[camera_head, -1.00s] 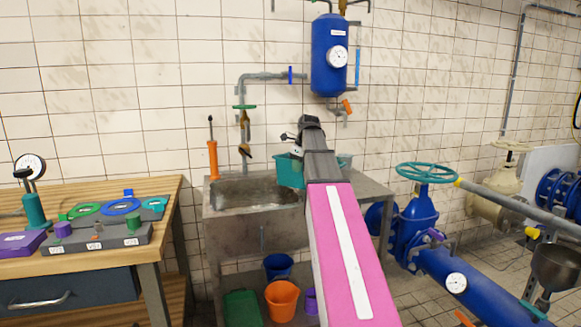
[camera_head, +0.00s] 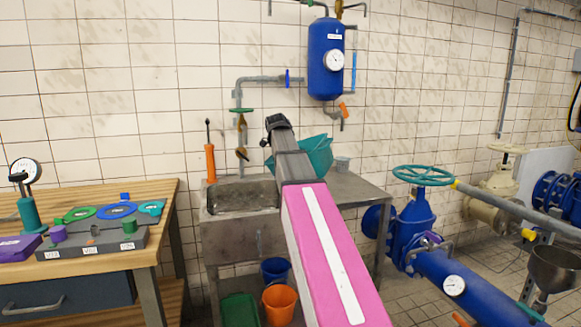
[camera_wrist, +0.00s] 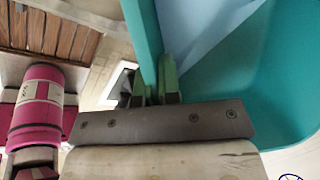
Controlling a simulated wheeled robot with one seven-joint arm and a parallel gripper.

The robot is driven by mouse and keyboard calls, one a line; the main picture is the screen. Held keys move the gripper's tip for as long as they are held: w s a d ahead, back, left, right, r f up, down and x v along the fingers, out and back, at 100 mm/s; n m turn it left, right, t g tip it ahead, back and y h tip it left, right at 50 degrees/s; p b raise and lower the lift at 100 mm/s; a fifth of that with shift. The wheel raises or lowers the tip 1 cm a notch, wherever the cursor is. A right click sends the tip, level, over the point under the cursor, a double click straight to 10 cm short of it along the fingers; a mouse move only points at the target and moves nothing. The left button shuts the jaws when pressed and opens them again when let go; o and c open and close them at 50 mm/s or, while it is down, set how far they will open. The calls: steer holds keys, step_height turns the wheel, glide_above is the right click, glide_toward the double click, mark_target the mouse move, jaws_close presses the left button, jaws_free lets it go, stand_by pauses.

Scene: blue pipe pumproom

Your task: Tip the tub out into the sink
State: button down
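The teal tub (camera_head: 318,153) is tilted, its left side lower, above the counter at the right of the sink (camera_head: 243,232). The sink basin lies left of it, partly behind my arm. In the wrist view the tub's wall (camera_wrist: 146,35) runs between the two green fingers of my gripper (camera_wrist: 154,82), which are shut on it. A pale blue area shows inside the tub; I cannot tell what it is. In the head view my gripper's fingers are hidden behind my arm.
A small grey cup (camera_head: 342,163) stands on the counter right of the tub. An orange-handled tool (camera_head: 210,163) stands at the sink's back left. A tap (camera_head: 242,128) hangs over the basin. Blue (camera_head: 275,270) and orange (camera_head: 279,303) buckets sit below.

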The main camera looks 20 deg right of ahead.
steer(key=a+h, duration=0.2)
steer(key=a+f+h, duration=0.1)
steer(key=a+h, duration=0.1)
steer(key=h, duration=0.1)
steer(key=a+h, duration=0.2)
steer(key=shift+a+f+n+h, duration=0.1)
steer(key=shift+f+n+h, duration=0.15)
steer(key=shift+n+h, duration=0.15)
steer(key=shift+a+f+n+t+h, duration=0.2)
steer(key=shift+a+f+h, duration=0.35)
steer(key=shift+h, duration=0.4)
steer(key=shift+a+f+n+t+h, duration=0.1)
steer(key=shift+a+f+t+h, duration=0.15)
steer(key=shift+a+h, duration=0.55)
steer(key=shift+a+f+n+t+h, duration=0.15)
steer(key=shift+a+f+h, duration=0.35)
steer(key=shift+h, duration=0.55)
stand_by(0.6)
